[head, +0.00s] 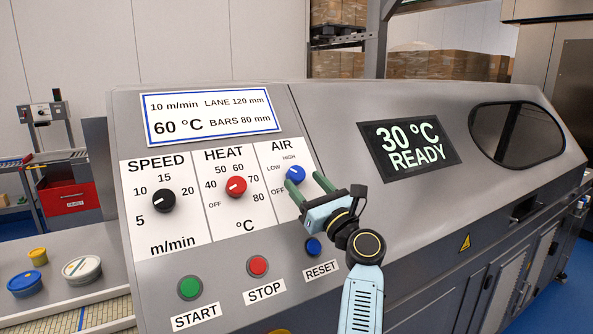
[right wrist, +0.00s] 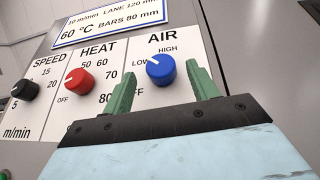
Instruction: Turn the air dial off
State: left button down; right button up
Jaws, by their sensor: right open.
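The blue air dial (head: 295,175) sits on the sloped panel under the word AIR. In the right wrist view the air dial (right wrist: 160,70) has its white mark turned up and left, towards LOW. Its OFF label (head: 277,191) is at its lower left. My right gripper (head: 305,180) has green fingers and is open and empty, just in front of the panel. In the right wrist view its fingers stand apart, one to each side of the dial; whether they touch it I cannot tell. My left gripper is not in view.
The black speed dial (head: 164,201) and red heat dial (head: 236,187) are to the left. Below are the green start (head: 190,288), red stop (head: 258,266) and blue reset (head: 313,247) buttons. A screen (head: 408,145) reads 30 °C READY. Tubs (head: 82,269) stand at lower left.

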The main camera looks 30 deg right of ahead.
aim_at(299, 175)
jog(key=x, duration=0.3)
jog(key=shift+w+r, duration=0.15)
jog(key=shift+w, duration=0.1)
jog(key=shift+w+r, duration=0.1)
jog(key=shift+w, duration=0.15)
jog(key=shift+w+a, duration=0.1)
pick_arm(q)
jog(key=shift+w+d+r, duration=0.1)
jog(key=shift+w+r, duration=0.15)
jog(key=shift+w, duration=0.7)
pick_arm(e)
jog(key=c, duration=1)
